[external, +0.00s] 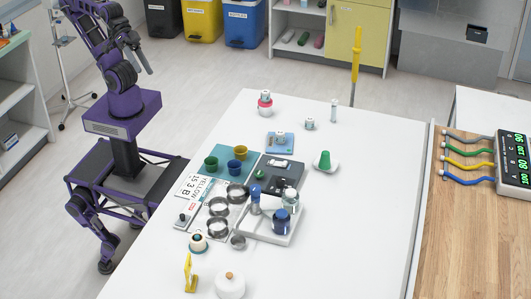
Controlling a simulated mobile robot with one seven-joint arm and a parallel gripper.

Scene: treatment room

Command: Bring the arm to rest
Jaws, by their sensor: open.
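My purple arm stands at the left in the external view, on my base beside the white table (375,230). My gripper (145,62) is up in the air left of the table, well away from the things on it. Its fingers are apart, and I see nothing between them. The arm is folded up above its mount and touches nothing that I can see.
The table holds several cups, rings and bottles, a grey tray (259,236), a blue mat (223,174) and a lettered card (195,188). Yellow (203,18) and blue (245,22) bins stand behind. A drip stand (62,70) is left of my arm. Floor between is clear.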

